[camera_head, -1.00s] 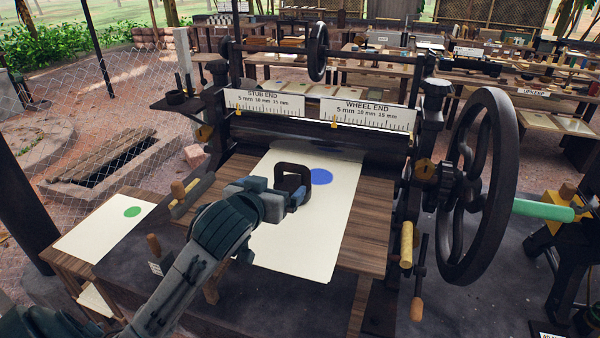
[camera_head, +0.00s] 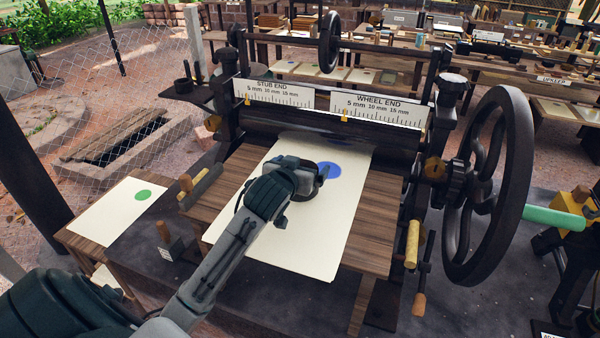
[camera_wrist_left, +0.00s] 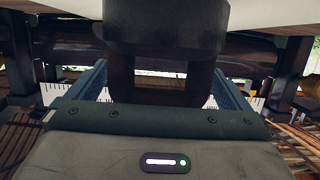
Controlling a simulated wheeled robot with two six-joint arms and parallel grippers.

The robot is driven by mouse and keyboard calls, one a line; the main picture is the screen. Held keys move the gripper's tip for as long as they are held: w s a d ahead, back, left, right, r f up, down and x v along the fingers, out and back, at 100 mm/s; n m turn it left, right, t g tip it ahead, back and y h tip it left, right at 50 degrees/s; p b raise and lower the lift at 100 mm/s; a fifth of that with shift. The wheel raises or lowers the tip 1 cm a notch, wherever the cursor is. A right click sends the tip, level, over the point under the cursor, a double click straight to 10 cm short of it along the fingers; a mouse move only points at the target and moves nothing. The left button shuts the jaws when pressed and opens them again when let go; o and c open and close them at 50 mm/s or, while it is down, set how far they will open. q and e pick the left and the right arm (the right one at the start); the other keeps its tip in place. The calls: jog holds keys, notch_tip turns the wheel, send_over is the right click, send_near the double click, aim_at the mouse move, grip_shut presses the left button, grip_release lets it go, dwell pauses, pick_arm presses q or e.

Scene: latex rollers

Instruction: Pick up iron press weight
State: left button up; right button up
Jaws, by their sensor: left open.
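The iron press weight (camera_wrist_left: 163,30) is a dark block with a loop-shaped handle. In the head view it rests on the cream sheet (camera_head: 300,247), beside the blue dot, and my left gripper mostly hides it. My left gripper (camera_head: 316,175) reaches over the sheet to the weight. In the left wrist view its blue fingers (camera_wrist_left: 163,88) are apart, one on each side of the handle. I cannot tell whether either finger touches the handle.
The press roller (camera_head: 330,135) with its two scale plates stands just behind the sheet. A large handwheel (camera_head: 487,185) stands at the right. A second sheet with a green dot (camera_head: 115,213) lies on a side table at the left.

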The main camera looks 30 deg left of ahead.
pick_arm(q)
jog(key=shift+w+a+f, duration=0.15)
jog(key=shift+w, duration=0.35)
jog(key=c, duration=1.7)
jog(key=shift+r, duration=0.25)
jog(key=shift+c, duration=1.1)
jog(key=shift+w, duration=0.1)
jog(key=shift+w, duration=0.1)
